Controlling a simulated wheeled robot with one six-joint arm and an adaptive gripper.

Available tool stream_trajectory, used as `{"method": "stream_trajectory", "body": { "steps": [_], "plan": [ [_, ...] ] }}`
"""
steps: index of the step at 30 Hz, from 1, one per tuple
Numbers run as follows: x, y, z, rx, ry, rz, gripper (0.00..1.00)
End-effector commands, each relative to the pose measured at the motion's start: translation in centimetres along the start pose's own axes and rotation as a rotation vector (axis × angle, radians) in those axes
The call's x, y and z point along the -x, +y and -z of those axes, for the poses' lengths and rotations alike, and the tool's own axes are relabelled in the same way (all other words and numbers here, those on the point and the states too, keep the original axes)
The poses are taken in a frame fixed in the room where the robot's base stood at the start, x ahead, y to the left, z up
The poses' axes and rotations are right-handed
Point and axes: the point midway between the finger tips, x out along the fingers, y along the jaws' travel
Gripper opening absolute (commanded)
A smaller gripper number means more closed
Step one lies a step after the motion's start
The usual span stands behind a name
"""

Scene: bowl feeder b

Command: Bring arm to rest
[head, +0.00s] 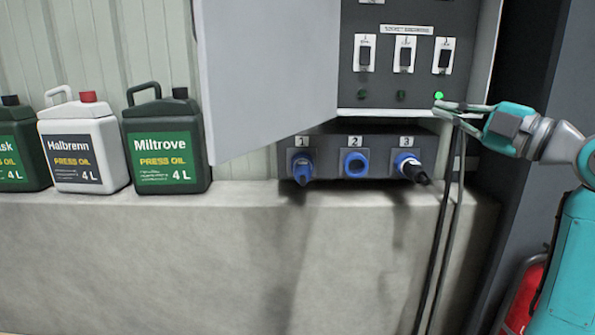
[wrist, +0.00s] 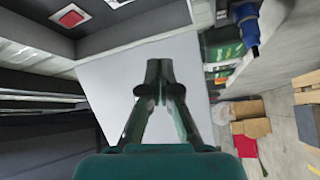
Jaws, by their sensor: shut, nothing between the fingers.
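My gripper (head: 440,108) is shut and empty at the right in the head view, in front of the lower right corner of the open switch cabinet (head: 489,80). Its tips appear just below the lit green lamp (head: 438,95); I cannot tell whether they touch anything. In the wrist view my gripper (wrist: 158,72) has its fingers together, with the grey cabinet door (wrist: 205,60) behind them. My arm comes in from the right and is bent.
The cabinet door (head: 268,75) hangs open at the left. Oil cans (head: 165,140) stand on the ledge. A red object (head: 524,295) is lower right.

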Motion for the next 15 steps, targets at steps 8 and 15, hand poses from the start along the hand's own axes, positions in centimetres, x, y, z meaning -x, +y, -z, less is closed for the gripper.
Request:
{"method": "stream_trajectory", "body": {
  "steps": [8,15],
  "plan": [
    [0.0,-11.1,-5.3,-0.285,-0.114,-0.069,0.00],
    [1.4,-20.7,-8.0,-0.496,-0.218,-0.128,0.00]
  ]
}}
